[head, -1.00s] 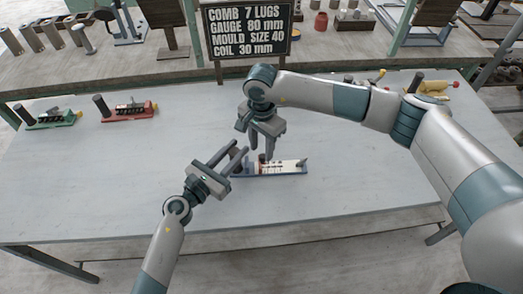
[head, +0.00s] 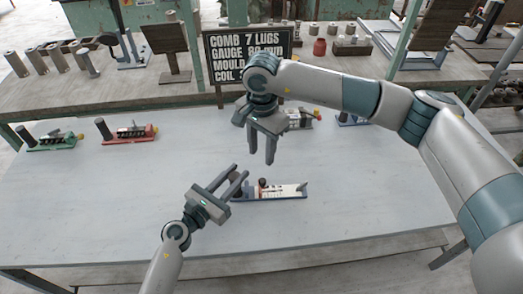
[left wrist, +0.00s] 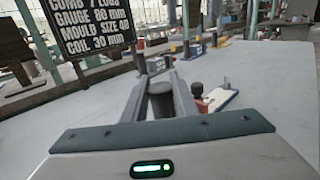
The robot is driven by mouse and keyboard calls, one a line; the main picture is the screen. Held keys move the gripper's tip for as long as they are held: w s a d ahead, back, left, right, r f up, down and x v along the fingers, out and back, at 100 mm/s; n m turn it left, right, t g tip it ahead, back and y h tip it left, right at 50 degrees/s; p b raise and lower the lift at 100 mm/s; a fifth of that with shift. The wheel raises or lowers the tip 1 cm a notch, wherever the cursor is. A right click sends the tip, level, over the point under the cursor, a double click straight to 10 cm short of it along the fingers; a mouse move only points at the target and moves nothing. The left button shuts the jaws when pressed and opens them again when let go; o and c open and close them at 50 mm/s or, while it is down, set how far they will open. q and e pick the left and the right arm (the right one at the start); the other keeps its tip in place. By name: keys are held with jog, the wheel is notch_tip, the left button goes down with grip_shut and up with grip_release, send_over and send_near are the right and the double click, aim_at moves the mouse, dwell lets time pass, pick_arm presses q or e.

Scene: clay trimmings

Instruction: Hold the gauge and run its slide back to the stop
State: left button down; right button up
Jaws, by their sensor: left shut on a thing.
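In the left wrist view, the knob (left wrist: 197,90) stands just right of the fingers. My left gripper (head: 237,178) is shut on the dark upright post (left wrist: 160,100) at the gauge's left end. My right gripper (head: 262,157) hangs above and behind the gauge, fingers down, apart and empty, touching nothing. Where the slide sits along the scale is too small to tell.
A green-based tool (head: 50,140) and a red-based tool (head: 130,133) stand at the table's back left. More tools stand at the back right, partly behind my right arm. A dark sign (head: 222,48) stands at the back. The table's front and left are clear.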

pick_arm(q)
jog(key=c, duration=1.3)
grip_release()
jog(key=shift+c, duration=0.2)
jog(key=shift+s+a, duration=0.1)
jog(key=v, duration=1.1)
jog(key=shift+s+a, duration=0.3)
